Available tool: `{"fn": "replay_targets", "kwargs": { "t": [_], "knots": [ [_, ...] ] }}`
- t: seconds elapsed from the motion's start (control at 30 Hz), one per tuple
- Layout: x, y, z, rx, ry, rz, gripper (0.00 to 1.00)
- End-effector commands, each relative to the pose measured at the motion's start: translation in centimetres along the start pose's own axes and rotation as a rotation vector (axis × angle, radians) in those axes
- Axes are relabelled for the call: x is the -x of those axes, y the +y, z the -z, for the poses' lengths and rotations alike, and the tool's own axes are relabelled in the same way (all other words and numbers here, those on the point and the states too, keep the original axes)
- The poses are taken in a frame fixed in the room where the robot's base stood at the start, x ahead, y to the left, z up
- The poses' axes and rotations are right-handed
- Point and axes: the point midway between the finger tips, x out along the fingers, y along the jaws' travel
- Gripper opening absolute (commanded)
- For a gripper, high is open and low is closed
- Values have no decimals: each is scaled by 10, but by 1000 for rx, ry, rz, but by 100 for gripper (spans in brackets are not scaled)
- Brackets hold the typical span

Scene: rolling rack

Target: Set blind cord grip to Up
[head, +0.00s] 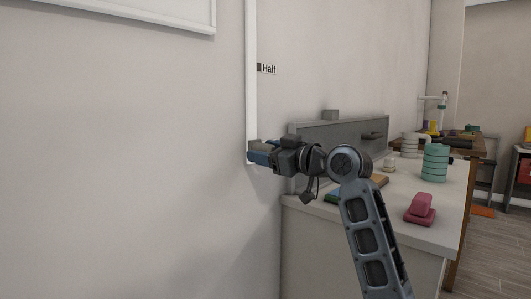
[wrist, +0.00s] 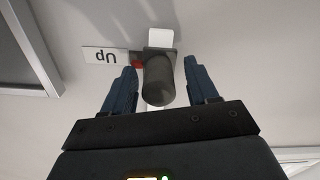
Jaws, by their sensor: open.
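In the wrist view the "Up" label (wrist: 104,55) appears upside down, left of the grip. A small red mark (wrist: 138,64) sits between label and grip, about level with the label. My gripper (wrist: 159,68) is open, with one blue finger on each side of the grip and visible gaps between. In the head view my gripper (head: 258,155) is at the rail's lower end and mostly hides the grip.
A counter (head: 400,222) stands right of the rail, with a grey raised panel (head: 345,137), a pink object (head: 420,209) and a green stacked cylinder (head: 435,163). A white frame (head: 130,14) hangs upper left. The wall left of the rail is clear.

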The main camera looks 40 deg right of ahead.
Motion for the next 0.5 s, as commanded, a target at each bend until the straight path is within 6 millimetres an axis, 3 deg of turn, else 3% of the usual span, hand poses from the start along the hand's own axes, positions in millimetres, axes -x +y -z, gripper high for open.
{"fn": "replay_targets", "kwargs": {
  "t": [0.5],
  "knots": [
    [70, 0, -1, -1, -2, -1, 58]
  ]
}}
